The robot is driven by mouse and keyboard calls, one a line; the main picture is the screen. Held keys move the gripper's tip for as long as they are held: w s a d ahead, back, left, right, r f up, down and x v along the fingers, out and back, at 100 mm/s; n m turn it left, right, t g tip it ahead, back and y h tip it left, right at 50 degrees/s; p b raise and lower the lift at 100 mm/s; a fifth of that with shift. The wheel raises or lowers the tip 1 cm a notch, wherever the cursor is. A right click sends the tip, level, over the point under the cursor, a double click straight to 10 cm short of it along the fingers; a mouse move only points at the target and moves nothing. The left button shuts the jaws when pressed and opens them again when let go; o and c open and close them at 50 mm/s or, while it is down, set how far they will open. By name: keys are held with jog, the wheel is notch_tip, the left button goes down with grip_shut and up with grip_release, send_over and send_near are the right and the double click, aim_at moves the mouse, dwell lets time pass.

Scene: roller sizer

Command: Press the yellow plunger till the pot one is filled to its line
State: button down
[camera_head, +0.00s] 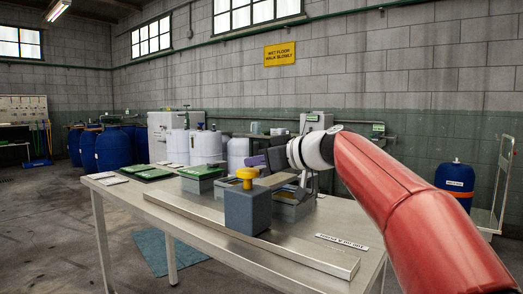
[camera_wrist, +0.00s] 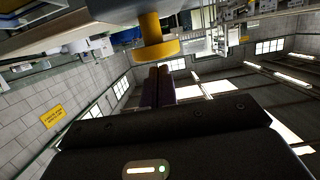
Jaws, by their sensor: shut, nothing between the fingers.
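The yellow plunger (camera_head: 247,174) stands upright on top of a blue-grey block (camera_head: 247,208) near the front of the table. Its flat round cap and stem also show in the wrist view (camera_wrist: 157,49). My gripper (camera_head: 249,161) comes in from the right, its purple fingers together and empty, pointing left just above and behind the cap. In the wrist view, which is upside down, the fingertips (camera_wrist: 159,69) lie close to the cap; I cannot tell if they touch it. I cannot make out pot one or its line; grey boxes behind the block are partly hidden.
The metal table (camera_head: 135,192) has a long raised bar (camera_head: 310,259) along its front. Green-topped trays (camera_head: 152,174) and a green-topped box (camera_head: 201,173) stand to the left. A white label strip (camera_head: 342,242) lies at right. Barrels stand beyond the table.

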aim_at(257, 176)
jog(key=shift+f, duration=0.25)
notch_tip(257, 176, down, 3)
jog(key=b, duration=0.4)
jog(key=shift+f, duration=0.2)
jog(key=shift+r, duration=0.1)
